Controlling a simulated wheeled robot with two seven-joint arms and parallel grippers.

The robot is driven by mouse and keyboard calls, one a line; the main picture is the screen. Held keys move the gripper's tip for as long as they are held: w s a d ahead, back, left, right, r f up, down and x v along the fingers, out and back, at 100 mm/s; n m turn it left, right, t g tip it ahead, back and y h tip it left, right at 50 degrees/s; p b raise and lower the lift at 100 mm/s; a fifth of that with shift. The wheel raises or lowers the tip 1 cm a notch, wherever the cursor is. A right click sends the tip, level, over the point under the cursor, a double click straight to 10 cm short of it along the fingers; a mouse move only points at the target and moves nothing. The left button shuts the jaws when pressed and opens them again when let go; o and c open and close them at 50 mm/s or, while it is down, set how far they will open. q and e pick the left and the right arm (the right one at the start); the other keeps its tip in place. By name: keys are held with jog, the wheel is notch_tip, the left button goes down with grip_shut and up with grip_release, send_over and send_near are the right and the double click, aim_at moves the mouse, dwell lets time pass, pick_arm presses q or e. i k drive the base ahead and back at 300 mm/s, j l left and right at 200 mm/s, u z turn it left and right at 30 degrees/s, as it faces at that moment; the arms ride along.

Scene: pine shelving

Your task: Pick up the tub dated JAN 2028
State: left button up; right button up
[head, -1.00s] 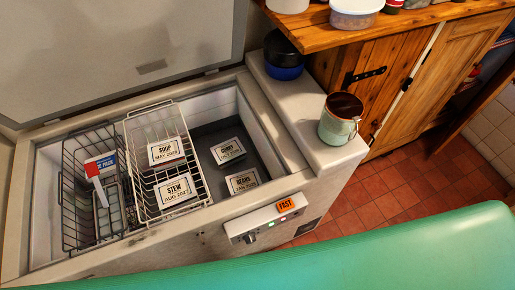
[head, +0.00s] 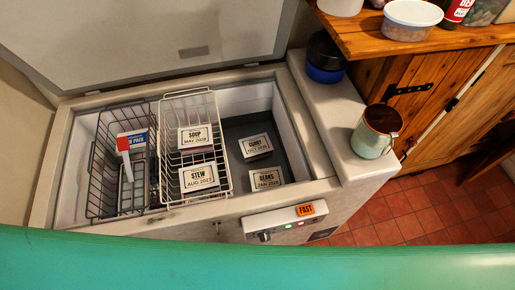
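The tub labelled BEANS, JAN 2028 (head: 266,179) lies on the freezer floor, at the front of the open right-hand part. A tub labelled CURRY (head: 255,146) lies behind it; its date is hard to read, perhaps OCT. In the white wire basket (head: 188,94) to the left are a tub labelled SOUP, MAY 2028 (head: 195,136) and a tub labelled STEW, AUG 2027 (head: 199,178). No basket covers the BEANS tub. Neither of my grippers is in view.
The chest freezer (head: 315,150) stands with its lid (head: 150,35) raised. A dark wire basket (head: 104,155) holds a red, white and blue box (head: 132,141). A mug (head: 376,132) and a blue-black jar (head: 326,60) stand on the right ledge. A green surface (head: 250,262) crosses the front.

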aim_at(262, 179)
jog(key=l, duration=1.95)
